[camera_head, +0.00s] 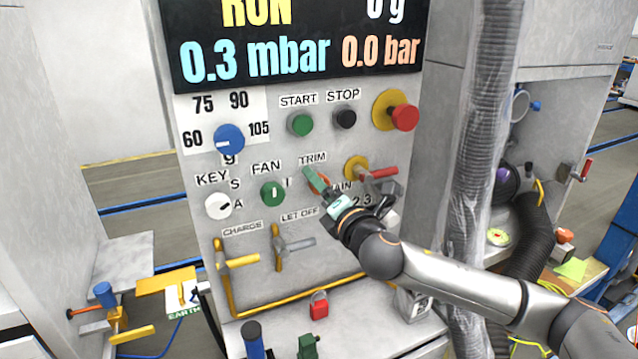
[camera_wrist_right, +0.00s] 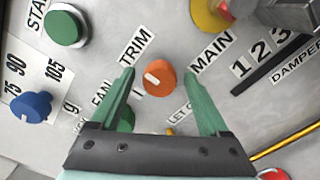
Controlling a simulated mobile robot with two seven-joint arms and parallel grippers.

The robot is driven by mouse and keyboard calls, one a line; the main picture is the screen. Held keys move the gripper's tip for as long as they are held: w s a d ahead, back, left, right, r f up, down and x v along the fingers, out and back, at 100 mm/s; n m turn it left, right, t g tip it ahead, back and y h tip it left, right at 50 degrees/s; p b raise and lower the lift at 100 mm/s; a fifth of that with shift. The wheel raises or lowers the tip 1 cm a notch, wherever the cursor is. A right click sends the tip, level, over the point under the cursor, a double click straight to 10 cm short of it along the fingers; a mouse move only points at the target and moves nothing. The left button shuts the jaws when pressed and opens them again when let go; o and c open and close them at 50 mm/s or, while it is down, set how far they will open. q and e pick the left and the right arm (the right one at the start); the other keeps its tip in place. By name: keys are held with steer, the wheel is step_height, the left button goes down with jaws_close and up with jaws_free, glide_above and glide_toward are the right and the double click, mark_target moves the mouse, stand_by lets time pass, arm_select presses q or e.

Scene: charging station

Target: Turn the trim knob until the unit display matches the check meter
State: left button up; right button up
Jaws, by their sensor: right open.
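The trim knob (camera_wrist_right: 158,77) is orange-red with a pale pointer line, under the TRIM label on the grey panel. My right gripper (camera_wrist_right: 159,82) is open, with its green fingertips on either side of the knob in the right wrist view; I cannot tell whether they touch it. In the head view the right gripper (camera_head: 318,182) is at the panel and mostly hides the knob. The unit display (camera_head: 290,45) reads RUN, 0 g, 0.3 mbar and 0.0 bar, its top cut off. I cannot identify the check meter with certainty. My left gripper is out of view.
Near the knob are a green FAN knob (camera_head: 272,192), a red-handled MAIN switch (camera_head: 378,173) and a red mushroom button (camera_head: 404,117). A ribbed hose (camera_head: 490,150) runs down at the right.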

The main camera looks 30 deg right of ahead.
steer(key=shift+w, duration=0.55)
jaws_close()
stand_by(0.4)
